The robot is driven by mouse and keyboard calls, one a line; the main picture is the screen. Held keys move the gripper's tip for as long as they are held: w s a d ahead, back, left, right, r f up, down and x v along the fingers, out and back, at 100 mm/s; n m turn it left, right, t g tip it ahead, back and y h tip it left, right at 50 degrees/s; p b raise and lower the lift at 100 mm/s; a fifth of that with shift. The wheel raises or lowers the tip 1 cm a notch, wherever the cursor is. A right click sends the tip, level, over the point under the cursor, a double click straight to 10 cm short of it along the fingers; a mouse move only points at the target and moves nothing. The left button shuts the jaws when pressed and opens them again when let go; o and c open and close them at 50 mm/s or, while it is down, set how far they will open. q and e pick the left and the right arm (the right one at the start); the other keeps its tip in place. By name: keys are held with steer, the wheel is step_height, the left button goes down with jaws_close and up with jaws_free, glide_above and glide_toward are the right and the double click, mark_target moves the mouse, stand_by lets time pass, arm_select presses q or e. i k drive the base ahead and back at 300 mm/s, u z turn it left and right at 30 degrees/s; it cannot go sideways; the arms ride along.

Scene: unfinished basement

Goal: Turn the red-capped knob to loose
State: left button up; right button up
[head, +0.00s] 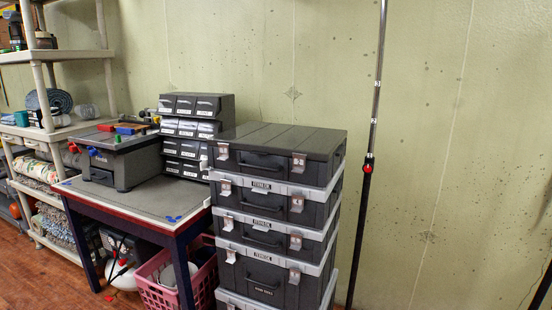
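A red knob (73,148) shows on the left front of a dark grey bench machine (128,165), with a blue knob (92,151) beside it. A second red-capped part (368,168) sits on a tall thin pole (376,90) against the wall. I cannot tell from this view which of the two is the task's knob, nor how either is set. Neither of my grippers is in view.
A table (185,203) bears the machine and a dark drawer cabinet (168,149). A tall stack of grey cases (265,235) stands between table and pole. A pink basket (160,295) is under the table. White shelves (80,55) are at left.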

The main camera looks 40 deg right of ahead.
mark_target(367, 168)
steer(key=z, duration=0.15)
steer(key=i, duration=1.25)
steer(key=z, duration=0.6)
